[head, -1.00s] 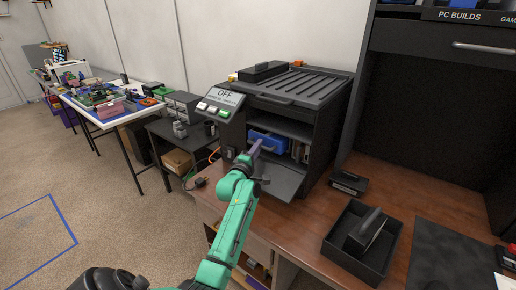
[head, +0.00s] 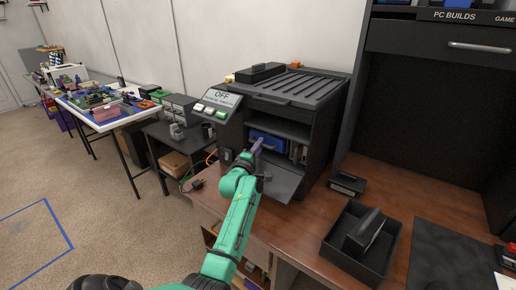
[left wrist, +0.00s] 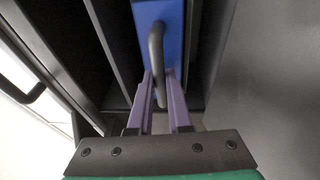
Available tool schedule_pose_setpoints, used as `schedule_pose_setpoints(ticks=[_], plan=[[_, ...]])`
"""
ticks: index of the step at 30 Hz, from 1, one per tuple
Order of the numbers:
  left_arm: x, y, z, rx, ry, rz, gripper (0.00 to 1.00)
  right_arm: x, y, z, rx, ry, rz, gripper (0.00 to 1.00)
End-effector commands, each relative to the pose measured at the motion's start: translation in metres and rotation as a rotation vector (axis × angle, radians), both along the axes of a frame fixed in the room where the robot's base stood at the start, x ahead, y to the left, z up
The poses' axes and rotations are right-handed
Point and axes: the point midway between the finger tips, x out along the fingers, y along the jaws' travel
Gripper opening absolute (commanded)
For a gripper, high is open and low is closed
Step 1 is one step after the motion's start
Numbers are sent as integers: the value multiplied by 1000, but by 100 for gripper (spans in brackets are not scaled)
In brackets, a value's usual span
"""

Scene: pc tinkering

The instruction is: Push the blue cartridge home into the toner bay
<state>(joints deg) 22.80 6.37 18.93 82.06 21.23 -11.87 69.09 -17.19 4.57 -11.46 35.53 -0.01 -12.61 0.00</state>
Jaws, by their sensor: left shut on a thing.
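The blue cartridge (head: 270,140) sits in the left part of the open front of the black printer (head: 296,104), in the toner bay. Its blue front and dark curved handle fill the top middle of the left wrist view (left wrist: 174,32). My left gripper (head: 258,146) is at the cartridge's front, its purple fingers shut on the handle (left wrist: 157,55). The fingers also show in the left wrist view (left wrist: 160,88). The cartridge's rear is hidden inside the bay, so its depth is hard to tell. My right gripper is out of view.
The printer's front flap (head: 282,181) hangs open below the bay. A panel reading OFF (head: 220,98) stands at the printer's left. A black tray (head: 360,244) holding a dark part stands at the front right of the brown desk (head: 300,226).

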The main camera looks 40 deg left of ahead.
Motion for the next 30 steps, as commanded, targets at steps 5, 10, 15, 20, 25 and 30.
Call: schedule_pose_setpoints(ticks=[5,10,15,20,25,30], plan=[[5,0,0,1,-2,0,0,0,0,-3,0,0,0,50],[9,0,0,1,-1,0,0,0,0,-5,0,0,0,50],[13,1,0,2,-3,1,0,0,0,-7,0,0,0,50],[17,1,0,1,-2,1,0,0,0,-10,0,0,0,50],[21,1,1,1,-3,1,0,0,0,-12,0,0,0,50],[22,1,2,2,-3,1,52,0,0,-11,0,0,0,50]])
